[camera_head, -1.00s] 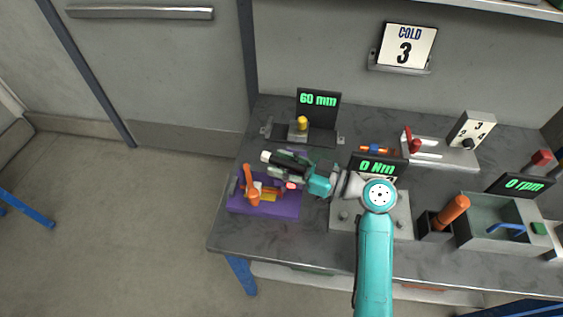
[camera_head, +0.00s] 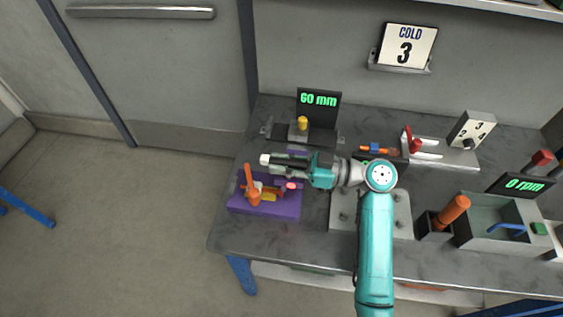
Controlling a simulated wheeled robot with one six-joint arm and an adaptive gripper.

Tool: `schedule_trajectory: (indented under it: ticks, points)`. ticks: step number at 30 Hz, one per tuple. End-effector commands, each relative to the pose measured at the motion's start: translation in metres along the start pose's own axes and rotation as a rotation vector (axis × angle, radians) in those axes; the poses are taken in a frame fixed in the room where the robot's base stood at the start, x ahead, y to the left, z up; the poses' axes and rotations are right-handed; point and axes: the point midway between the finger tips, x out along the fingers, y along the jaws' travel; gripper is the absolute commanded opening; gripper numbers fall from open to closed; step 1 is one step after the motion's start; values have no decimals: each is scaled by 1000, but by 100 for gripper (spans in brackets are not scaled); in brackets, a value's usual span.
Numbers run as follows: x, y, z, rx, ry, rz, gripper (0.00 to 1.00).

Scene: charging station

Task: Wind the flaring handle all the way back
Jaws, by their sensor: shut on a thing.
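The flaring tool's purple base (camera_head: 285,210) sits at the left end of the bench, with an orange lever (camera_head: 251,185), a small yellow part (camera_head: 269,197) and a red-lit spot (camera_head: 291,186) on it. My gripper (camera_head: 281,162) reaches in from the right, above and behind the base. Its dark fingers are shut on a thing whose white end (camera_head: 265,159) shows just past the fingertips. This looks like the flaring handle, but most of it is hidden by the fingers. Part of the purple tool shows behind them.
A 60 mm display (camera_head: 319,102) with a yellow knob (camera_head: 303,122) stands close behind my gripper. A grey plate (camera_head: 345,222) lies under my arm. A red lever fixture (camera_head: 411,140) and an orange-handled tool in a holder (camera_head: 454,210) are to the right. The bench's front left is clear.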

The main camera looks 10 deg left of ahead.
Motion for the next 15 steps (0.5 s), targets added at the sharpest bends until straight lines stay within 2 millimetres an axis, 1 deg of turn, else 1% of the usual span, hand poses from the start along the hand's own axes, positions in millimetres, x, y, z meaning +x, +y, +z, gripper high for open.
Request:
schedule_trajectory:
  ticks: [3, 6, 15]
  points:
    - [0, 1, -1, 0, -1, -96, 0]
    - [0, 0, 0, 0, 0, -153, 0]
    - [0, -1, 0, 0, 1, -190, 0]
